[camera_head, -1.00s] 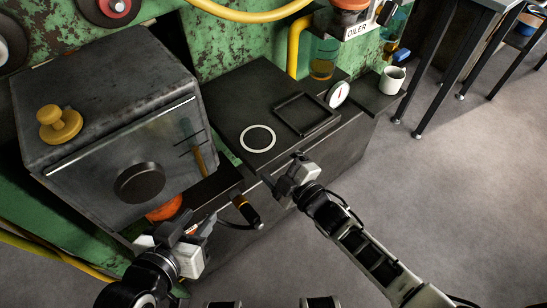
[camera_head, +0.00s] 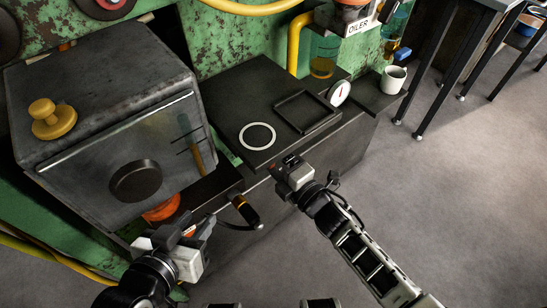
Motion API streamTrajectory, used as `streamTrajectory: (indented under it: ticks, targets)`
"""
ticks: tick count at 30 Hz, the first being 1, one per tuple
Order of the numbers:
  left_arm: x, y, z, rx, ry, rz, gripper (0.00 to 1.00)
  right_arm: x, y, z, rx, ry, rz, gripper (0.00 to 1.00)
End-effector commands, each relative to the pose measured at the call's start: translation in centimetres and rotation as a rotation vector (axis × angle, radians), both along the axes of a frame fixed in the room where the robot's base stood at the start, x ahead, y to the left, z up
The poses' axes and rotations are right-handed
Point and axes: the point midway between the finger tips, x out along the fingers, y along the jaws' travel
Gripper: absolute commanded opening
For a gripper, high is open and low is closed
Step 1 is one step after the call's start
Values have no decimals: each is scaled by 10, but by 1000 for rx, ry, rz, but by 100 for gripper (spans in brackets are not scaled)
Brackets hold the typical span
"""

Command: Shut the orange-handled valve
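A round orange-red part (camera_head: 161,208) shows under the front of the dark metal box; it may be the valve's orange handle, but most of it is hidden. My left gripper (camera_head: 194,228) is just right of and below it, fingers apart, with nothing seen between them. I cannot tell whether it touches anything. My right gripper (camera_head: 284,166) is at the front edge of the dark bench, below the white ring; its finger gap is not clear.
The dark box (camera_head: 100,95) has a yellow knob (camera_head: 53,118) and a black dial (camera_head: 136,181). A black handle with an orange band (camera_head: 244,209) stands out beside my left gripper. The bench holds a white ring (camera_head: 257,136), black frame (camera_head: 306,112), gauge (camera_head: 339,93) and white mug (camera_head: 393,79).

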Motion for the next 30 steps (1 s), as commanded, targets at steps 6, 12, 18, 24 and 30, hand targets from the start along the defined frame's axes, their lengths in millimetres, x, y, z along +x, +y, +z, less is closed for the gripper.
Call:
streamTrajectory:
  ticks: [6,12,18,24,30]
  targets:
    - [0,0,-1,1,1,-1,36,-1,-1,-2,-9,-1,0,55]
    - [0,0,-1,1,2,-2,36,-1,-1,-2,-9,-1,0,55]
    - [0,0,-1,2,1,-2,36,-1,0,-1,-7,-2,0,99]
    - [1,0,0,1,-3,-2,36,0,0,0,-5,-3,0,99]
    - [3,0,2,2,-6,-2,36,-6,-5,-1,-5,-1,-1,99]
